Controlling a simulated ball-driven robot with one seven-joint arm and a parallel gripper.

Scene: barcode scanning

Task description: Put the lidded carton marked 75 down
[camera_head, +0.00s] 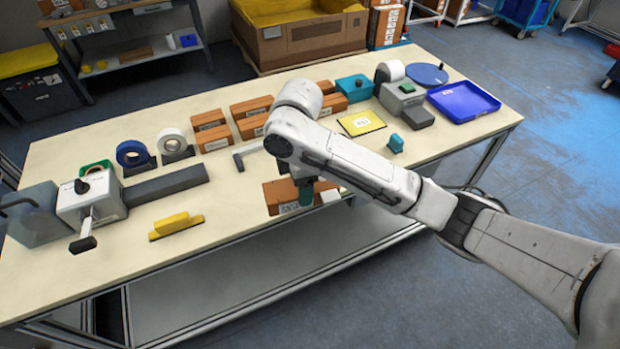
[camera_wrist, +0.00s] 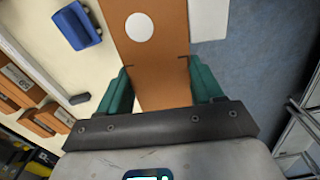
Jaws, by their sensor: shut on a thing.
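My gripper (camera_head: 306,194), with teal fingers, is shut on a brown carton (camera_head: 279,193) at the table's front edge, right of the middle. The carton's near face bears a pale label, too small to read as 75. In the wrist view the carton (camera_wrist: 150,75) lies between the two fingers and shows a white round spot on its top. My arm hides part of the carton in the head view. I cannot tell whether its underside touches the table (camera_head: 215,245).
A white flat piece (camera_wrist: 208,20) is beside the carton. Several brown cartons (camera_head: 250,107) stand in rows behind.

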